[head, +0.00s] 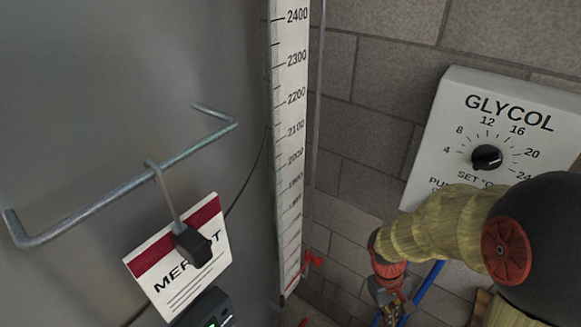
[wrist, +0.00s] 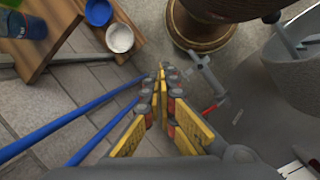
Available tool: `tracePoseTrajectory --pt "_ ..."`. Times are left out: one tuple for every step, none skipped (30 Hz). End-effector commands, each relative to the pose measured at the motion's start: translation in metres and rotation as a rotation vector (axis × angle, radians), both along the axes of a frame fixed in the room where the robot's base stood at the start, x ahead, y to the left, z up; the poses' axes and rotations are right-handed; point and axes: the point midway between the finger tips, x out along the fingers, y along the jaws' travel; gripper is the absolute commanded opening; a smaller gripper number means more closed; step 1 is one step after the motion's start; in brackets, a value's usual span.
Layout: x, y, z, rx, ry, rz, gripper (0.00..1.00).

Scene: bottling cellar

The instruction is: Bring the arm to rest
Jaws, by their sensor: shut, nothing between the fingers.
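My gripper (head: 391,297) hangs at the lower right of the head view, below the glycol panel, at the end of my pale yellow sleeved arm. The wrist view shows its yellow-padded fingers (wrist: 163,72) pointing away from the camera, meeting at the tips with nothing between them. The fingers appear clear of the things below them. The lower edge of the head view cuts off the gripper's surroundings.
A grey tank (head: 90,70) carries a metal rail (head: 100,204), a MERLOT card (head: 180,262) and a level scale (head: 290,130). The GLYCOL panel (head: 455,125) is on the block wall. Blue pipes (wrist: 75,115) and a wooden surface with a white-filled cup (wrist: 120,38) lie left of the fingers.

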Motion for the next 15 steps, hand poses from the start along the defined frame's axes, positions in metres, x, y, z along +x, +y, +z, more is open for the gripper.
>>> tracePoseTrajectory --pt "-0.002 0.005 0.010 0.008 -0.032 -0.035 0.00" --pt "-0.004 0.007 0.015 0.013 -0.046 -0.054 0.00" --pt "-0.006 0.011 0.023 0.022 -0.065 -0.081 0.00" --pt "-0.008 0.014 0.029 0.027 -0.081 -0.100 0.00" --pt "-0.010 0.018 0.035 0.035 -0.096 -0.118 0.00" --pt "-0.013 0.021 0.042 0.045 -0.116 -0.141 0.00" --pt "-0.014 0.024 0.047 0.053 -0.131 -0.156 0.00" --pt "-0.016 0.027 0.052 0.062 -0.148 -0.170 0.00" --pt "-0.019 0.031 0.059 0.073 -0.168 -0.187 0.00" --pt "-0.021 0.034 0.064 0.082 -0.185 -0.200 0.00" --pt "-0.023 0.037 0.069 0.092 -0.203 -0.211 0.00" --pt "-0.025 0.041 0.075 0.105 -0.226 -0.225 0.00" --pt "-0.027 0.044 0.079 0.114 -0.243 -0.233 0.00" --pt "-0.029 0.047 0.084 0.124 -0.261 -0.241 0.00" --pt "-0.031 0.050 0.090 0.137 -0.286 -0.250 0.00"
